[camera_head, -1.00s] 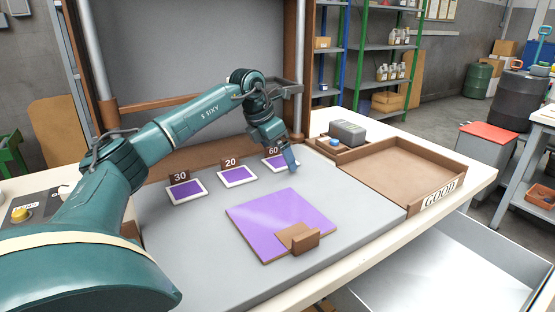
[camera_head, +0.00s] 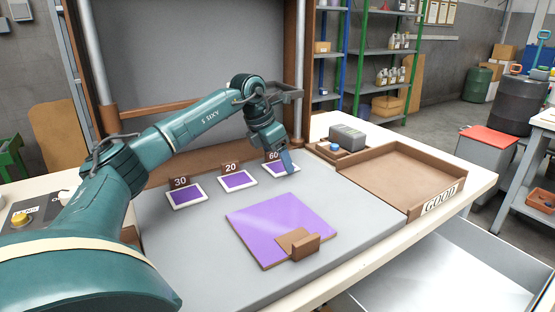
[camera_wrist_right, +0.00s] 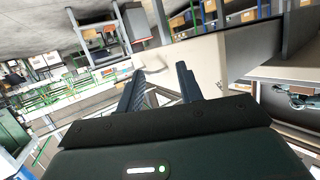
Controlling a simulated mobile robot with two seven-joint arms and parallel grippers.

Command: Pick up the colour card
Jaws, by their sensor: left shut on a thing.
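Three white-framed purple colour cards lie in a row on the grey work mat. They are the card by the 30 tag (camera_head: 185,194), the card by the 20 tag (camera_head: 238,180) and the card by the 60 tag (camera_head: 274,170). My left gripper (camera_head: 288,164) points down at the right side of the card by the 60 tag and is shut on it. Its fingertips cover part of that card, which still looks flat at mat level. My right gripper (camera_wrist_right: 160,82) is open and empty in the right wrist view.
A large purple panel (camera_head: 275,220) with a brown block (camera_head: 305,246) on its front edge lies on the mat. A brown tray marked GOOD (camera_head: 440,199) stands to the right, with a grey brush block (camera_head: 347,137) behind it. An open drawer is below.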

